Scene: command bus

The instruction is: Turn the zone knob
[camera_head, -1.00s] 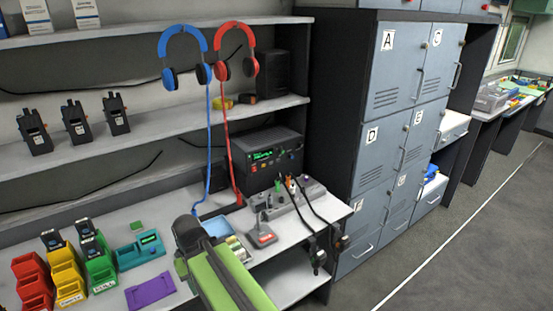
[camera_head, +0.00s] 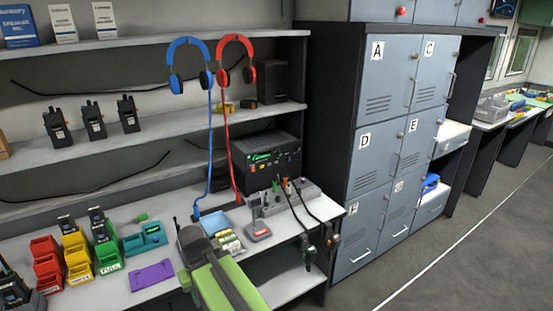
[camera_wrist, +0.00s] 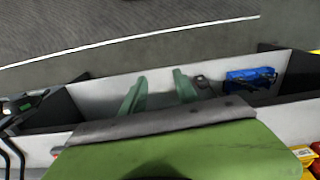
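A black radio set (camera_head: 265,160) with a lit green display and small coloured controls stands at the back of the desk in the head view. A grey control box (camera_head: 281,198) with small upright knobs and plugged black cables is in front of it. I cannot tell which small control is the zone knob. My green and grey arm is at the bottom middle of the head view, near the desk's front; its fingertips are not clear there. In the wrist view my gripper (camera_wrist: 158,90) has two green fingers apart with nothing between them. The radio set is not clearly visible there.
Coloured bins (camera_head: 76,255) are at left. Headsets (camera_head: 236,62) hang above. Lockers (camera_head: 385,150) stand at right, with open floor (camera_head: 470,260) before them.

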